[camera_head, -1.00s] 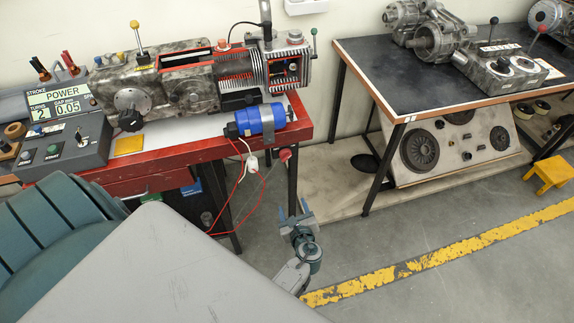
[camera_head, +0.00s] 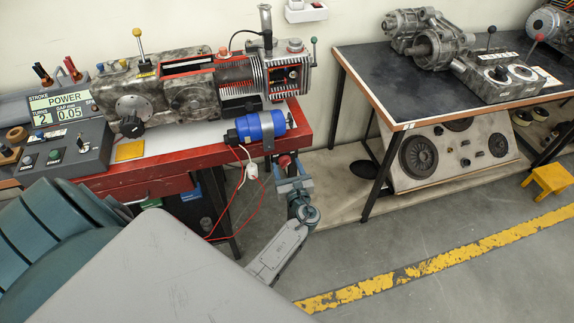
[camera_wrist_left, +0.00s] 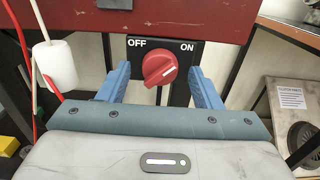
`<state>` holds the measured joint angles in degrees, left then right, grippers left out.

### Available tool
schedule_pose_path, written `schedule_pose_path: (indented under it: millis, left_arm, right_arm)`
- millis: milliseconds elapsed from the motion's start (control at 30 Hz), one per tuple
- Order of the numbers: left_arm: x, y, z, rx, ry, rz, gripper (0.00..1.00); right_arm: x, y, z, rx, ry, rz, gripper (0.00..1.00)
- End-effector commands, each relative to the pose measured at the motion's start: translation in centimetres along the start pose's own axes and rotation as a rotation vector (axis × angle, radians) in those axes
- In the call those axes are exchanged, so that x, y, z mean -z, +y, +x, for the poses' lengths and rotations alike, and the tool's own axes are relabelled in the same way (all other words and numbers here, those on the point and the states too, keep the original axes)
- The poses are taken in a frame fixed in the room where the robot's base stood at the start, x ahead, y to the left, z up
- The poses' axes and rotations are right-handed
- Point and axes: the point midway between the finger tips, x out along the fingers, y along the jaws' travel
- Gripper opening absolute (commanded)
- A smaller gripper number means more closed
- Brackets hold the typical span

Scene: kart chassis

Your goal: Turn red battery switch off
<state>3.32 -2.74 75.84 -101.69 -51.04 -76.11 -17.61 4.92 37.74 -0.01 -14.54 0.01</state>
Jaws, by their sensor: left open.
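The red battery switch (camera_wrist_left: 159,68) is a round red knob on a black plate marked OFF at left and ON at right. Its white pointer line slants up and right toward ON. My left gripper (camera_wrist_left: 160,76) is open, with one blue finger on each side of the knob and gaps visible between. My right gripper is not in view.
A white connector (camera_wrist_left: 58,65) on red and white wires hangs left of the left finger. The blue cylinder (camera_head: 260,125) sits on the bench edge above. A second bench (camera_head: 385,100) stands to the right, with open floor between.

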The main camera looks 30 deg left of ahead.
Motion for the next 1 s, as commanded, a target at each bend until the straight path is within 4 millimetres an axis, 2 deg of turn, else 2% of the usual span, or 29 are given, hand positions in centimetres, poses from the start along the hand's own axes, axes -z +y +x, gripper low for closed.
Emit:
schedule_pose_path:
  millis: [333,367,567,767,1000]
  left_arm:
    - [0.0,0.0,0.5,0.0,0.0,-0.001,0.59]
    - [0.0,0.0,0.5,0.0,0.0,-0.001,0.55]
    - [0.0,0.0,0.5,0.0,0.0,-0.001,0.15]
    - [0.1,0.0,0.5,0.0,0.0,-0.009,0.14]
    - [0.3,0.0,0.5,0.0,0.0,-0.082,0.14]
  right_arm:
    - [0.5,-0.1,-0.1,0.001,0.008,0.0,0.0]
    - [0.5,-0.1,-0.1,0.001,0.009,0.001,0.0]
    - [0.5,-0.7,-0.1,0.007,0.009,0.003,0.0]
    - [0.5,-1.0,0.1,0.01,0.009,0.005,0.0]
    - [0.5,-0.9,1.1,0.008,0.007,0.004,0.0]
